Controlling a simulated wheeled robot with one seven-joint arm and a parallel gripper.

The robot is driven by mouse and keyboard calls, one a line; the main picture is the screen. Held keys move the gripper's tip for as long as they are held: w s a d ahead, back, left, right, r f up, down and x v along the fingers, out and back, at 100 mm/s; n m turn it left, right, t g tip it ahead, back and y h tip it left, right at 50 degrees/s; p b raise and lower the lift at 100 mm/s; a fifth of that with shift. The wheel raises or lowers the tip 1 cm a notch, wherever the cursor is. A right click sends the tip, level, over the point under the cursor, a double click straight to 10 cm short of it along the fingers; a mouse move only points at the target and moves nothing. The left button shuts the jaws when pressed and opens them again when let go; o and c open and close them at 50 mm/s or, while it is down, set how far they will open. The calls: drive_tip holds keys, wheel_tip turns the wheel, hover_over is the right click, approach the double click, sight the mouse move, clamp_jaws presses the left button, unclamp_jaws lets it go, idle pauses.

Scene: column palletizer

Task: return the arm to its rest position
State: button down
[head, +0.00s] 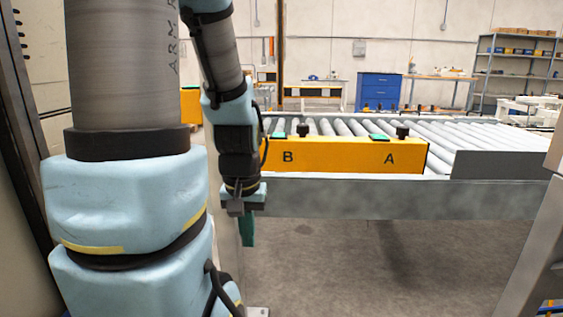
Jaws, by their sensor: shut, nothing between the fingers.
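My arm, with light blue joints and grey links, fills the left of the head view and comes down to the wrist. My gripper (247,230) hangs pointing down, left of the picture's middle. It is in front of the conveyor's near side, at the left end of the yellow box. Its fingers look shut and hold nothing that I can see. The fingertips are small and partly dark, so their detail is hard to make out.
A yellow box (345,157) marked B and A, with green and black buttons, sits along the near edge of the roller conveyor (440,131). The conveyor's grey side rail (400,200) runs right. Bare floor (390,265) lies below it. A blue cabinet (378,91) and shelves (515,68) stand far behind.

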wheel_tip(320, 180, up, 28)
drive_tip(key=p, duration=2.5)
drive_tip(key=shift+w+p, duration=0.3)
drive_tip(key=shift+p, duration=0.05)
drive_tip(key=shift+d+f, duration=0.15)
